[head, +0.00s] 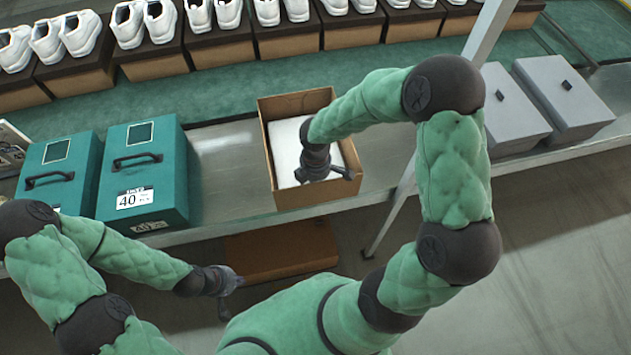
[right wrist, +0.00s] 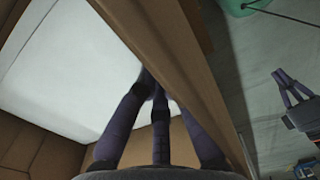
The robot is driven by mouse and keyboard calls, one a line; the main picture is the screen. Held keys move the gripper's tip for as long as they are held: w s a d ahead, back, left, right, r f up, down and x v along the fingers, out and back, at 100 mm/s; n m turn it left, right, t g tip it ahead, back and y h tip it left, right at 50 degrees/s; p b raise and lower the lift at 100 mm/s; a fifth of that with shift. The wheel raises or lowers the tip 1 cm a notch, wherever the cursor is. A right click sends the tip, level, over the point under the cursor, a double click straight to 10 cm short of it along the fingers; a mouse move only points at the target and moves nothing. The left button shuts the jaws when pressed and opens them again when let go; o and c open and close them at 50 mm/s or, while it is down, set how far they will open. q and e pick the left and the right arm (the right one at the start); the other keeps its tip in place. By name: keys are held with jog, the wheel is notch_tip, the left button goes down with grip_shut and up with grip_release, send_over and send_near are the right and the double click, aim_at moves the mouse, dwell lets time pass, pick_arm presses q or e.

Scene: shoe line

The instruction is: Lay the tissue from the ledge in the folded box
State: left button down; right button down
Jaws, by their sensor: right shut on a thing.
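The folded box (head: 266,112) is an open brown cardboard box on the grey ledge (head: 235,165). The white tissue (head: 285,140) lies flat inside it, and it also shows in the right wrist view (right wrist: 70,70). My right gripper (head: 325,175) reaches down into the box near its front wall. In the right wrist view its fingers (right wrist: 150,85) come together at the tissue's edge, close against the cardboard wall. They partly hide the grip. My left gripper (head: 228,285) is empty, fingers spread, in front of the ledge and below the box.
Two teal boxes (head: 145,170) with handles stand left of the folded box. Two grey lidded boxes (head: 565,95) stand at the right, beyond a slanted metal post (head: 490,35). White shoes on boxes line the back. A brown cardboard piece (head: 285,250) lies below the ledge.

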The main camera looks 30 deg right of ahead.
jog(key=shift+f, duration=0.15)
dwell(0.4)
jog(key=c, duration=1.3)
grip_release()
notch_tip(320, 180, up, 12)
jog(key=shift+r, duration=0.1)
